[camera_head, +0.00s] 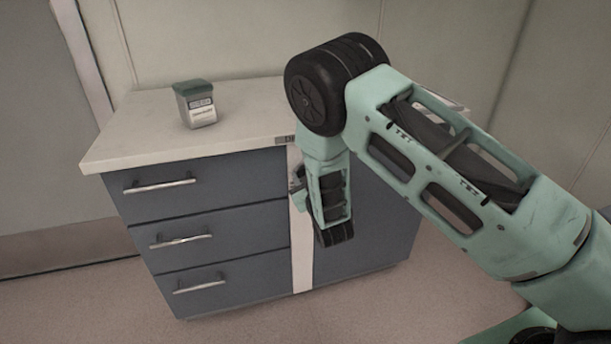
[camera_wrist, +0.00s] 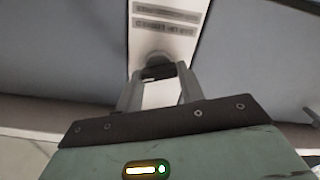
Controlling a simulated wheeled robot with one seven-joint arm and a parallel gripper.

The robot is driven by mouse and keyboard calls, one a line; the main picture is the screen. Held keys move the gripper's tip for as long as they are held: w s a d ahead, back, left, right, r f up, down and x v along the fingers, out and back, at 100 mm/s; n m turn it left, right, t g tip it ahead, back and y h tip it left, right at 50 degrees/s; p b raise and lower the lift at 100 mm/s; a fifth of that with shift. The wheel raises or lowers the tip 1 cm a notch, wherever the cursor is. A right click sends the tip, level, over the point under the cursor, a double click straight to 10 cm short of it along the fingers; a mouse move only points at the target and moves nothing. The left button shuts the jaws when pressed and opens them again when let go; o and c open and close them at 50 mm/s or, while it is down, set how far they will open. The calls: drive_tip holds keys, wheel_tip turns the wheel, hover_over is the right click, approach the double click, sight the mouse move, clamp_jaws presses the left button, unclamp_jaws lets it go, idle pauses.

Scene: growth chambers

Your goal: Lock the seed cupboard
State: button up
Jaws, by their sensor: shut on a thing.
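The cupboard is the blue-grey door (camera_head: 372,225) on the right side of a low cabinet, partly hidden behind my arm. A pale upright strip (camera_head: 301,262) divides it from the drawers. In the wrist view the strip (camera_wrist: 196,48) carries printed labels and a small round grey lock piece (camera_wrist: 157,60). My gripper (camera_head: 297,184) is at this strip. In the wrist view its two fingers (camera_wrist: 158,82) are shut on a dark part of the lock piece. The lock's turned position cannot be told.
Several drawers with bar handles (camera_head: 160,186) fill the cabinet's left side. A green-lidded container (camera_head: 196,104) stands on the pale worktop (camera_head: 135,128). A wall stands close behind. The floor (camera_head: 90,300) in front at the left is clear.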

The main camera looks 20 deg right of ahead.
drive_tip(key=n, duration=0.6)
drive_tip(key=shift+a+f, duration=0.1)
drive_tip(key=shift+a, duration=0.05)
drive_tip(key=n, duration=0.4)
drive_tip(key=shift+f+n, duration=0.15)
drive_tip(key=shift+n, duration=1.75)
drive_tip(key=o, duration=1)
drive_tip(key=s, duration=1.7)
drive_tip(key=shift+s+p, duration=0.25)
drive_tip(key=shift+p, duration=0.1)
